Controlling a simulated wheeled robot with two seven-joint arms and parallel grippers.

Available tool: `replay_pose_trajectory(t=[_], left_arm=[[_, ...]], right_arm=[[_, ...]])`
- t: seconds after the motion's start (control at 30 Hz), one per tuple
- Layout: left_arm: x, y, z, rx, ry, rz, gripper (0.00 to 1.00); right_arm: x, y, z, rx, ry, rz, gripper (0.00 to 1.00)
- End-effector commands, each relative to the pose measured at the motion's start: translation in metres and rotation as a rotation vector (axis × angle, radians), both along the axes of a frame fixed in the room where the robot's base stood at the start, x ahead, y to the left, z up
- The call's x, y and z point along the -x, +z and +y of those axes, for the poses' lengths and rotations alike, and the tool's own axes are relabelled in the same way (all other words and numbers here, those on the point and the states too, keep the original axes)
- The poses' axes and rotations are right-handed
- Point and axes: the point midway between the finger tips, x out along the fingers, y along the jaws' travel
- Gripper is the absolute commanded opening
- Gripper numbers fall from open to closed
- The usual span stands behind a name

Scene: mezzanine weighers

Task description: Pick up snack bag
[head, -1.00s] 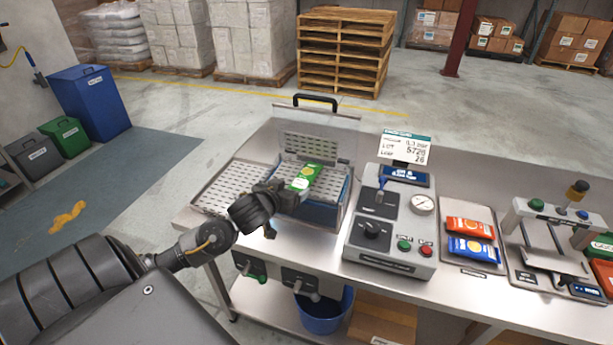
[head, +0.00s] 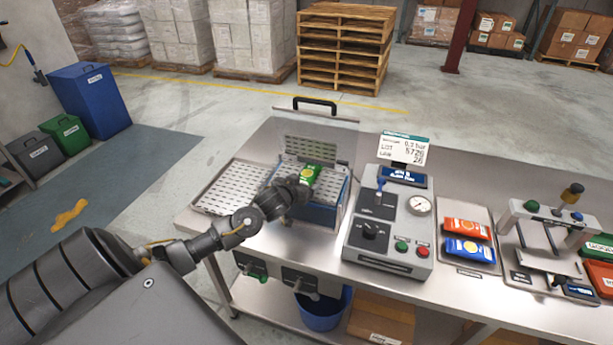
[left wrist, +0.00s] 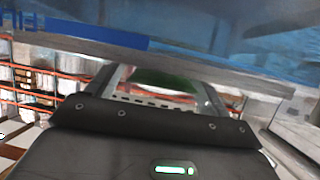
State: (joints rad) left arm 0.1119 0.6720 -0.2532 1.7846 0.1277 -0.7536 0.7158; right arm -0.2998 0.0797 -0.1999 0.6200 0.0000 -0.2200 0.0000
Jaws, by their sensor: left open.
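A green snack bag with a yellow-white label (head: 311,175) is at the clear blue tank (head: 322,216) on the steel bench, against the tank's perforated plate. My left gripper (head: 301,187) reaches in from the left and is open at the bag's near left side, covering part of it. In the left wrist view, the green bag (left wrist: 165,80) shows blurred between the two fingers (left wrist: 163,88). I cannot tell whether the fingers touch it. My right gripper is not in view.
A perforated tray (head: 237,187) lies left of the tank. A grey control box (head: 390,238) with a gauge stands to the right. An orange bag (head: 467,229) and a blue bag (head: 468,250) lie on a tray farther right. A raised clear lid with black handle (head: 314,104) is behind.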

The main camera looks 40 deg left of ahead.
Motion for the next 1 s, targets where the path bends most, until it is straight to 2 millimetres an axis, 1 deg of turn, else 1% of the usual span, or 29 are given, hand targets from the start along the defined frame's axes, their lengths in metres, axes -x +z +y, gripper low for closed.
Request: replay_pose_trajectory(t=[0.17, 0.2, 0.57, 0.87, 1.0], left_arm=[[0.000, -0.001, 0.000, 0.000, -0.001, 0.000, 0.80], [0.000, -0.001, 0.000, 0.000, -0.001, 0.000, 0.79], [0.000, -0.001, 0.000, 0.000, -0.001, 0.000, 0.32], [0.000, 0.002, 0.000, 0.001, -0.001, -0.001, 0.31], [-0.001, 0.010, 0.000, 0.001, -0.001, -0.002, 0.31]], right_arm=[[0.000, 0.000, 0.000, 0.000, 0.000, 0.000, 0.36], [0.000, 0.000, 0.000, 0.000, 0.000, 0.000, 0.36], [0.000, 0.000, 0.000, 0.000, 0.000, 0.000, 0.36], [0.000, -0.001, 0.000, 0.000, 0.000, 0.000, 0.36], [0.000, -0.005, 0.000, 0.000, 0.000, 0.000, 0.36]])
